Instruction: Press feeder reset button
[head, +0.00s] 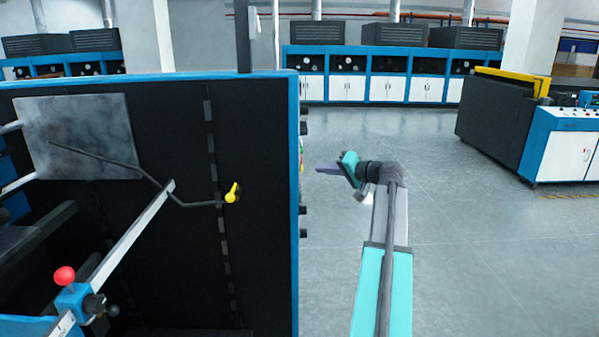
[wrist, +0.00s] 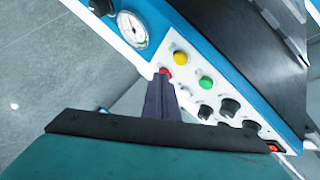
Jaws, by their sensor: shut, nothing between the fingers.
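The white control panel (wrist: 194,105) fills the middle of the wrist view. It carries a yellow button (wrist: 180,58), a green button (wrist: 206,83) and a red button (wrist: 166,72). No label is readable, so I cannot tell which one is the feeder reset. My gripper (wrist: 161,83) is shut and empty, with its tips at the red button and partly covering it; I cannot tell whether they touch. In the head view my gripper (head: 327,168) points left at the machine's blue edge (head: 295,200), where the panel shows only edge-on.
The dark machine wall (head: 180,240) stands left of my arm. Grey floor (head: 460,230) is clear to the right.

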